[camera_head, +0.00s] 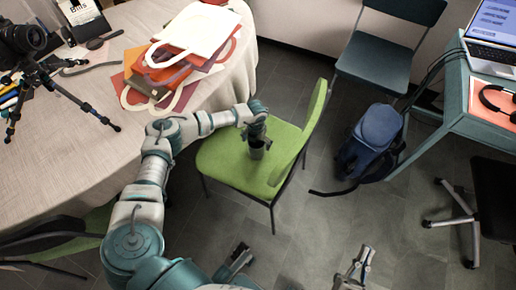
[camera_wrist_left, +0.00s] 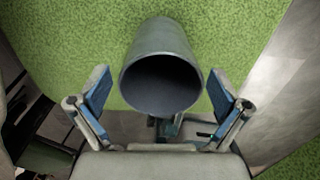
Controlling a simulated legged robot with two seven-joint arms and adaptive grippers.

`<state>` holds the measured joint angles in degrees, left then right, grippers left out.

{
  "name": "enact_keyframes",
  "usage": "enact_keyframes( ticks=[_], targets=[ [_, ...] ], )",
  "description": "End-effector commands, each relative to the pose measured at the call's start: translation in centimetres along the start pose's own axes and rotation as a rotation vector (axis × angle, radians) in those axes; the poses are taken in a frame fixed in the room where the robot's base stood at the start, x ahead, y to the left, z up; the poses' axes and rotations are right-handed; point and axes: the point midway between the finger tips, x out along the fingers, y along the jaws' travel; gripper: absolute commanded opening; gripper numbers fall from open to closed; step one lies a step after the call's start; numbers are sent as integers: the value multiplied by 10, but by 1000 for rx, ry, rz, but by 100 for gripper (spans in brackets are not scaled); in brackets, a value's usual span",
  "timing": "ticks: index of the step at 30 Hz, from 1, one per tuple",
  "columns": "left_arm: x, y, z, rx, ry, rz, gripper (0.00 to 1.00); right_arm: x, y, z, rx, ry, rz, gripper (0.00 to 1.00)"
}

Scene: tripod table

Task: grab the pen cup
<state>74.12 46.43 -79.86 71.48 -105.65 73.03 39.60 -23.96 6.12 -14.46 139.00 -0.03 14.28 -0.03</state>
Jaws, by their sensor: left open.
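The pen cup (camera_head: 257,152) is a dark grey cylinder on the seat of a green chair (camera_head: 232,170). It looks empty in the left wrist view (camera_wrist_left: 162,60), where its dark mouth faces the camera. My left gripper (camera_head: 257,128) is just above and behind the cup in the head view, partly covering it. In the left wrist view its two fingers (camera_wrist_left: 160,98) are spread wide on either side of the cup's mouth, with gaps on both sides. My right gripper (camera_head: 357,265) is low in the head view, over the floor, away from the cup; its jaw state is unclear.
The green chair's backrest (camera_head: 302,135) rises right of the cup. A cloth-covered table (camera_head: 60,165) at left holds paper bags (camera_head: 185,55) and a camera tripod (camera_head: 50,85). A blue backpack (camera_head: 372,140) stands on the floor near a desk with a laptop (camera_head: 495,35).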

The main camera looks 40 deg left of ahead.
Motion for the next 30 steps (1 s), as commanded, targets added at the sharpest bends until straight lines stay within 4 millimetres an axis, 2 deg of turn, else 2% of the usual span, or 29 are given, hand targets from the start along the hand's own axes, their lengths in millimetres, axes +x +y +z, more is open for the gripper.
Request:
enact_keyframes(
  ticks=[5,15,16,25,30],
  targets=[
    [-2,0,0,0,-2,0,100,0,0,-1,0,1,0,0],
    [-1,0,0,0,-1,0,15,2,0,2,-1,-3,0,0],
    [-1,0,1,-1,-1,-1,12,2,0,2,-1,-3,0,0],
    [-3,0,0,-1,-1,0,12,3,0,1,-1,-7,0,0],
    [-16,0,1,-1,-5,-2,12,1,1,9,-6,-88,2,0]
  ],
)
